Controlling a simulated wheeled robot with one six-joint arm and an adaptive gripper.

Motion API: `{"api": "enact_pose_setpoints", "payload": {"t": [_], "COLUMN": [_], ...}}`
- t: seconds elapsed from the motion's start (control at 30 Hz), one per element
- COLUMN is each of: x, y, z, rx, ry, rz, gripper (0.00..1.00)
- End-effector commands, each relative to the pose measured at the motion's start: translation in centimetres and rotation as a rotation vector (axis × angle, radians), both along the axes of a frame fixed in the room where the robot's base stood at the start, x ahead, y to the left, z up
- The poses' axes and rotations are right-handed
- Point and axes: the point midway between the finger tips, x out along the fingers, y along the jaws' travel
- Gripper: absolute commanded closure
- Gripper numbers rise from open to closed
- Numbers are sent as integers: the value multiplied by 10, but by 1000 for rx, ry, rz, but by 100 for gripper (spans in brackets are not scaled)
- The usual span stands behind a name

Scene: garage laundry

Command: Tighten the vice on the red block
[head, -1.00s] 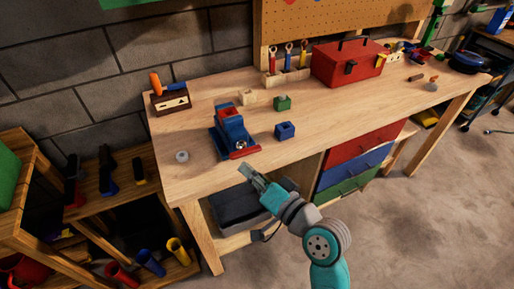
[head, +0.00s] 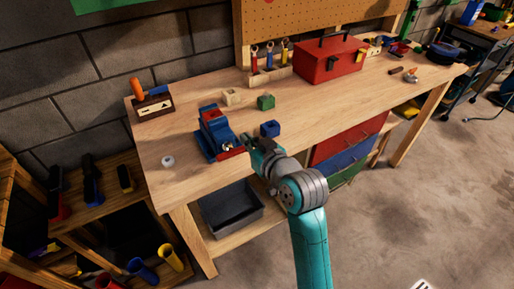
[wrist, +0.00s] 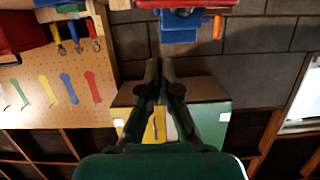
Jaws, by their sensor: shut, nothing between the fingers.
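The blue vice (head: 212,141) stands near the left front of the workbench. A small red block (head: 211,115) shows at its top, between blue parts; how firmly it is held cannot be told. A red bar (head: 229,153) crosses the vice's front with a bright round part at its middle. My gripper (head: 249,143) is shut and empty, just right of the bar's right end; contact cannot be told. In the wrist view, the gripper's closed fingertips (wrist: 160,66) point toward the vice (wrist: 180,27), which is partly cut off at the top edge.
Blue (head: 270,129), green (head: 266,102) and pale wooden (head: 232,97) blocks stand right of the vice. A red toolbox (head: 329,61) is farther back. A grey round piece (head: 168,162) lies at the left. A dark bin (head: 231,208) sits below the bench (head: 188,188).

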Motion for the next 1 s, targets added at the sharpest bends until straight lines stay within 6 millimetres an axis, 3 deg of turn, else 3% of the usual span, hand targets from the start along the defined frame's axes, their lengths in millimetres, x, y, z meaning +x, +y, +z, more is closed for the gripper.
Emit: {"api": "enact_pose_setpoints", "payload": {"t": [0.1, 0.4, 1.0], "x": [14, 11, 12], "y": [11, 10, 9], "z": [-9, -41, -45], "rx": [-1, 1, 16], "ry": [3, 3, 11], "rz": [1, 1, 0], "gripper": [100, 100, 100]}}
